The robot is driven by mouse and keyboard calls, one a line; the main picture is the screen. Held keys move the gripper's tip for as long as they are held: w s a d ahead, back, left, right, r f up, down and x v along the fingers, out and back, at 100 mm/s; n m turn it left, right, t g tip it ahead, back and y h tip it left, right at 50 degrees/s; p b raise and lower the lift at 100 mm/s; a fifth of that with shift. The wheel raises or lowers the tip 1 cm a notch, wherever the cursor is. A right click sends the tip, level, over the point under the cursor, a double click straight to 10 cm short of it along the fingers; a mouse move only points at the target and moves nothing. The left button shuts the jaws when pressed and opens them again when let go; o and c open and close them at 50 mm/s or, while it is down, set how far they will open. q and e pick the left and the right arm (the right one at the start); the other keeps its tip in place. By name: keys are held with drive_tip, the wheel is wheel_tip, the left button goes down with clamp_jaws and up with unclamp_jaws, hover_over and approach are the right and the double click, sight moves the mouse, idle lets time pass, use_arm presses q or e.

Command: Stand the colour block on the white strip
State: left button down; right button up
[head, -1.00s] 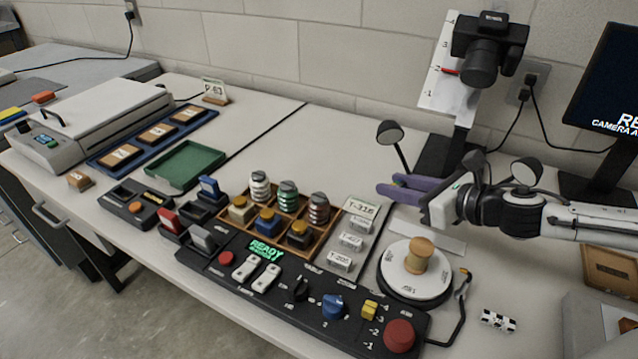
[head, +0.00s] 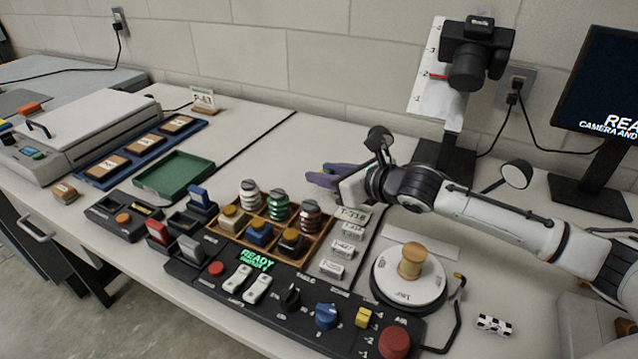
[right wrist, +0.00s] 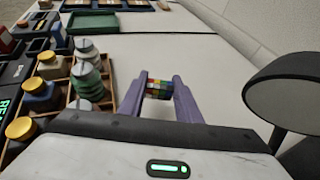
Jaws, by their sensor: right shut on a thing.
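My right gripper (head: 320,178) is above the table behind the wooden jar tray, its purple fingers pointing left. In the right wrist view it is shut on a small colour block (right wrist: 158,90) with multicoloured squares, held between the fingertips (right wrist: 159,88). The block cannot be made out in the head view. A white strip (head: 432,243) lies on the table behind the turntable, to the right of the gripper, with nothing visible standing on it. My left gripper is not in view.
A wooden tray (head: 262,262) of jars stands left of the labelled plate. The white turntable (head: 408,288) carries a wooden spool (head: 411,261). The table behind the jar tray is clear.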

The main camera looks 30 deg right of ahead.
sight(319, 194)
drive_tip(key=shift+w+a, duration=0.5)
drive_tip(key=shift+w, duration=0.1)
drive_tip(key=shift+f+b, duration=0.45)
drive_tip(key=shift+f, duration=1.5)
drive_tip(key=o, duration=1)
